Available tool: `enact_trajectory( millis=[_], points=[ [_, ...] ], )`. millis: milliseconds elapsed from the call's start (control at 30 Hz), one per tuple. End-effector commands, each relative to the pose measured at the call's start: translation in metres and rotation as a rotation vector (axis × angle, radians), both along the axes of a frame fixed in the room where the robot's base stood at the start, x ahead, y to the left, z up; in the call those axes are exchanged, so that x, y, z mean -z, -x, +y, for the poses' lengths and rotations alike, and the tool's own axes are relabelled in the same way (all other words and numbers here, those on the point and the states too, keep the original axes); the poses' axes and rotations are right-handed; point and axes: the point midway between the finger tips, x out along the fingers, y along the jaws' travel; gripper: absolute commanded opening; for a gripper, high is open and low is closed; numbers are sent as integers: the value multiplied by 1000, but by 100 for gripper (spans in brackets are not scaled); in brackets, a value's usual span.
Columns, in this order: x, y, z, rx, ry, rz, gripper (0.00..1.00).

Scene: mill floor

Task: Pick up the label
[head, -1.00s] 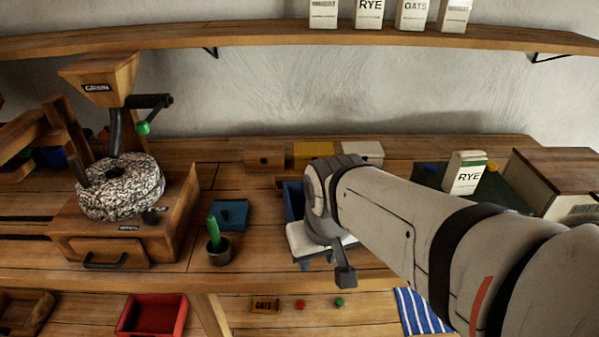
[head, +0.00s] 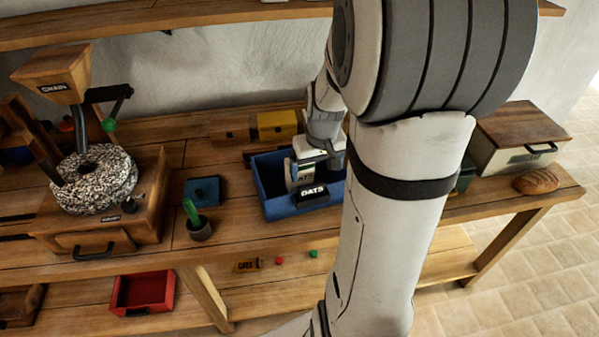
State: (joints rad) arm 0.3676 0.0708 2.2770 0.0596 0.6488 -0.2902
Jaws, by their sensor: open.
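A small brown label (head: 246,266) with dark OATS lettering lies on the lower shelf, below the bench front.
A red bin (head: 143,291) and small red (head: 279,261) and green (head: 313,254) pieces are on the lower shelf. The grain mill (head: 95,178) and a cup with a green handle (head: 199,228) stand left on the bench. My arm hides much of the right side.

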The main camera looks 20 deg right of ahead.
Motion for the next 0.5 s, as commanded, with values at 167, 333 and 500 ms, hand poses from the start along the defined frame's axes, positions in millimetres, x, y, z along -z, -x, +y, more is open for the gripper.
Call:
enact_trajectory(
  millis=[167,333,500],
  points=[
    [20,-1,2,0,-1,3,89],
    [43,0,8,1,-3,6,89],
    [63,-3,8,2,-2,4,89]
  ],
)
